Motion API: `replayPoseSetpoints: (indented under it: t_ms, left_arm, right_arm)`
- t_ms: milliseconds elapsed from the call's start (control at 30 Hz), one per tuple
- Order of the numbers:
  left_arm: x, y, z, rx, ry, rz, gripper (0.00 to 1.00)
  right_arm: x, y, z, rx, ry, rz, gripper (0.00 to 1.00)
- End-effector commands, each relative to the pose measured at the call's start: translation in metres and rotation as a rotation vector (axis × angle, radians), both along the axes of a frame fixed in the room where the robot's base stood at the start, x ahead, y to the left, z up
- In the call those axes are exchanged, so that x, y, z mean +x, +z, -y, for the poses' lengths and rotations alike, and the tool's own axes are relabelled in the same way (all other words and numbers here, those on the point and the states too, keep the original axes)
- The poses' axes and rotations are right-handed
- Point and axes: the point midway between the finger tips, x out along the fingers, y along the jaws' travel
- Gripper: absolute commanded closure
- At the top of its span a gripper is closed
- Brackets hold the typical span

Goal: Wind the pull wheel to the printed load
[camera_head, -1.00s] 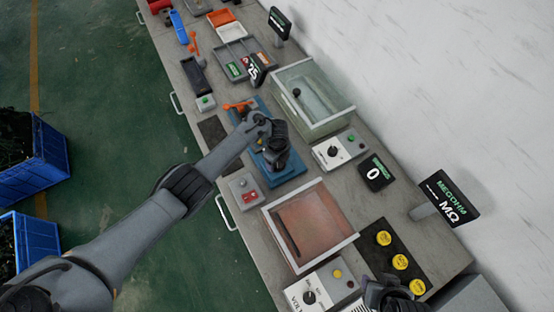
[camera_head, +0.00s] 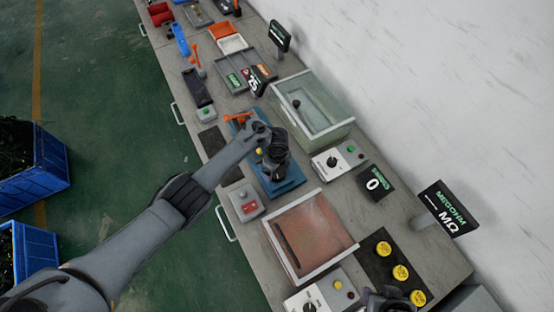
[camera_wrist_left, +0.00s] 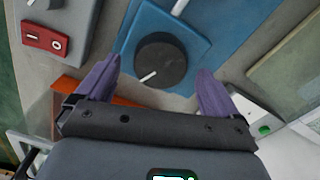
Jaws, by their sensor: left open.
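The pull wheel (camera_wrist_left: 161,61) is a dark round knob with a white mark line, on a blue base, in the left wrist view. My left gripper (camera_wrist_left: 158,66) is open, with a purple finger on each side of the wheel; contact with it cannot be made out. In the head view my left gripper (camera_head: 276,158) covers the wheel above the blue fixture (camera_head: 287,187). A small black display (camera_head: 374,184) reads 0. My right gripper (camera_head: 385,301) shows only partly at the bottom edge.
An orange lever (camera_head: 238,117) is on the far end of the fixture. A red-button box (camera_head: 246,203) sits nearby. A MEGOHM sign (camera_head: 448,209) stands at right.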

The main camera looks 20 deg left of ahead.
Motion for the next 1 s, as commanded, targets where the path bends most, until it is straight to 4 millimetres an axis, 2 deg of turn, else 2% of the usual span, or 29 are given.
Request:
replayPoseSetpoints:
  t_ms: [33, 200, 500, 700, 1000]
  left_arm:
    - [0.001, 0.012, 0.000, -0.001, 0.001, 0.004, 0.05]
    - [0.001, 0.043, 0.000, 0.000, 0.000, 0.004, 0.05]
    - [0.001, 0.082, 0.000, -0.001, 0.001, 0.003, 0.05]
    - [0.000, 0.089, 0.000, 0.001, 0.001, 0.001, 0.05]
    - [0.000, 0.089, 0.000, 0.000, 0.001, 0.001, 0.05]
  right_arm:
    - [0.000, 0.007, 0.000, 0.000, 0.000, 0.000, 0.57]
    - [0.000, 0.018, -0.001, 0.002, -0.001, 0.000, 0.57]
    - [0.000, 0.031, -0.002, 0.008, -0.006, 0.000, 0.57]
    - [0.000, 0.033, -0.002, 0.011, -0.006, 0.000, 0.57]
    - [0.000, 0.033, -0.002, 0.010, -0.006, 0.001, 0.57]
